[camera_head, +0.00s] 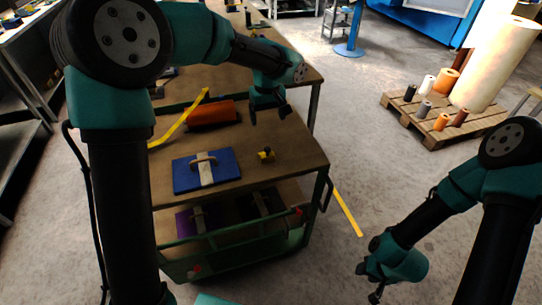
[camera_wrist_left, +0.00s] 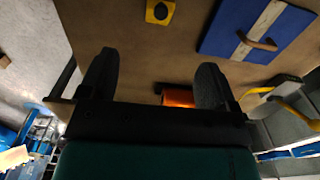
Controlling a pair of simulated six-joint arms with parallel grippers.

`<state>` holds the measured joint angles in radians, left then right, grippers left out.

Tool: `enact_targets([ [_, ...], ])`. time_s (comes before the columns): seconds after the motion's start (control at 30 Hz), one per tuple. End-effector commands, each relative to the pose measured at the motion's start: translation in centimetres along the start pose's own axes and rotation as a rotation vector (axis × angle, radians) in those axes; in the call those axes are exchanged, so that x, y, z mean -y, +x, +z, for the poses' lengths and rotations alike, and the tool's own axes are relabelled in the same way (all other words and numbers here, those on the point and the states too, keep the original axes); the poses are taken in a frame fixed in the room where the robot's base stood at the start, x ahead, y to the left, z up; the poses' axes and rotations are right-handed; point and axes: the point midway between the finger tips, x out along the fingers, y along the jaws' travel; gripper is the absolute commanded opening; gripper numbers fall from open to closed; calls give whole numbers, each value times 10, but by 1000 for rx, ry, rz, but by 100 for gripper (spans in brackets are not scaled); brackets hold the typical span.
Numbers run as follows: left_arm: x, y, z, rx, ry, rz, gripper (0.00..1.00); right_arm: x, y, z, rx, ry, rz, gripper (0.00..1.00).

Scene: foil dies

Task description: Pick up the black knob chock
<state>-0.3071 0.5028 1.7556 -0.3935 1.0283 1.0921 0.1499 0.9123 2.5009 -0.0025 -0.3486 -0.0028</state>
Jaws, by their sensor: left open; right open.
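The black knob chock (camera_head: 266,155) is a small yellow block with a dark round knob, standing on the wooden cart top near its right edge. It also shows at the top of the left wrist view (camera_wrist_left: 159,11). My left gripper (camera_head: 268,112) is open and empty, above the cart top and farther back than the chock, apart from it. In the left wrist view its two dark fingers (camera_wrist_left: 156,78) are spread wide with nothing between them. My right gripper (camera_head: 369,284) is open and empty, low at the right, off the cart.
A blue board (camera_head: 183,177) with a pale stripe and brown handle lies left of the chock. Behind it are an orange block (camera_head: 211,115) and a yellow bar (camera_head: 181,118). The cart's lower shelf holds more pieces. A pallet (camera_head: 399,113) with rolls stands at the back right.

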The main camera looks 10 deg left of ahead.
Motion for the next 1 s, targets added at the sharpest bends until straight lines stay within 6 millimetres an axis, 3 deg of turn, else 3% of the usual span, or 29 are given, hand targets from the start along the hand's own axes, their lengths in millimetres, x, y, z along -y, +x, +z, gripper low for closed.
enact_targets([
  [0.27,0,12,0,2,1,-1,83,0,0,0,0,0,0,43],
  [0.8,1,101,1,4,2,-2,83,0,0,0,0,0,0,43],
  [1.0,0,122,1,2,1,-1,83,0,0,0,0,0,0,43],
])
